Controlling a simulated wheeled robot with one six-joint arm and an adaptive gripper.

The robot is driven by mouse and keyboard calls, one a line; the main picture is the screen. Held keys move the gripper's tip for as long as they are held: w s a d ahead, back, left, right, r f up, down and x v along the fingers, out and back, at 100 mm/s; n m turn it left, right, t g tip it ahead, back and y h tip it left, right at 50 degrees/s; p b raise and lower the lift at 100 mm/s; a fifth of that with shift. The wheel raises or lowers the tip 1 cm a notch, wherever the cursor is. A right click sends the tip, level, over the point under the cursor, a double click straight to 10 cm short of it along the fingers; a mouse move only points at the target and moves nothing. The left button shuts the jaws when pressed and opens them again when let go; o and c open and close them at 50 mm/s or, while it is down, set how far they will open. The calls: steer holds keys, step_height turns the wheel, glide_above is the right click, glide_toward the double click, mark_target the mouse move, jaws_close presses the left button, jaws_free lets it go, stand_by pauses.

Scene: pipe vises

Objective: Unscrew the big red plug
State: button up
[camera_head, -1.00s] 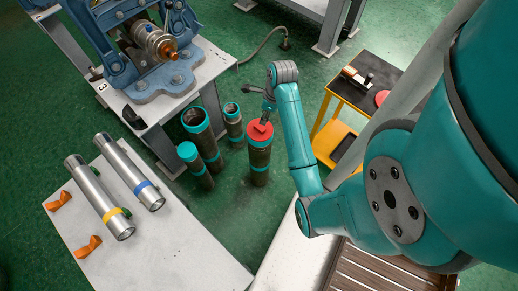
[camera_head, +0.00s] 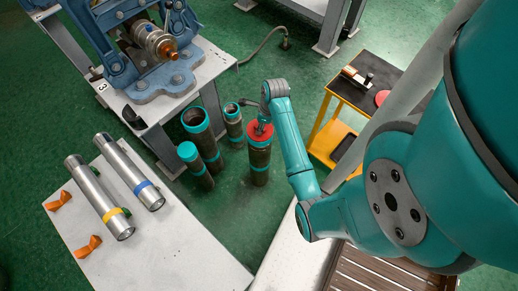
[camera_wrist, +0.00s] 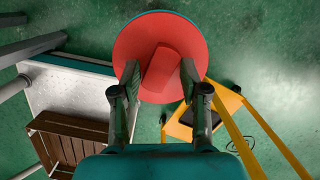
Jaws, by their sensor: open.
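The big red plug (camera_head: 256,138) sits on top of an upright dark pipe (camera_head: 259,165) with teal bands, standing on the floor. In the wrist view the plug (camera_wrist: 150,30) is a round red disc with a raised block-shaped grip (camera_wrist: 160,75) across it. My gripper (camera_wrist: 160,75) is open. Its two fingers stand on either side of the raised grip, with a gap visible on the left. I cannot tell whether the right finger touches it. In the head view my gripper (camera_head: 264,120) is just above the plug and hides part of it.
Several teal-topped pipes (camera_head: 195,120) stand just left of the plugged pipe. A blue vise (camera_head: 150,45) is on a bench behind. Two silver cylinders (camera_head: 100,195) lie on a white table (camera_head: 190,250). A yellow-framed cart (camera_head: 335,135) stands to the right.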

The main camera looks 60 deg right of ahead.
jaws_close()
steer(key=n, duration=0.3)
steer(key=shift+d+r+y, duration=0.1)
steer(key=shift+y, duration=0.2)
steer(key=shift+w+n, duration=0.1)
steer(key=shift+n, duration=0.9)
steer(key=n, duration=0.2)
steer(key=shift+w+n+g+y, duration=0.1)
steer(key=shift+n+g+y, duration=0.2)
steer(key=shift+n+g, duration=0.3)
steer(key=shift+n, duration=0.8)
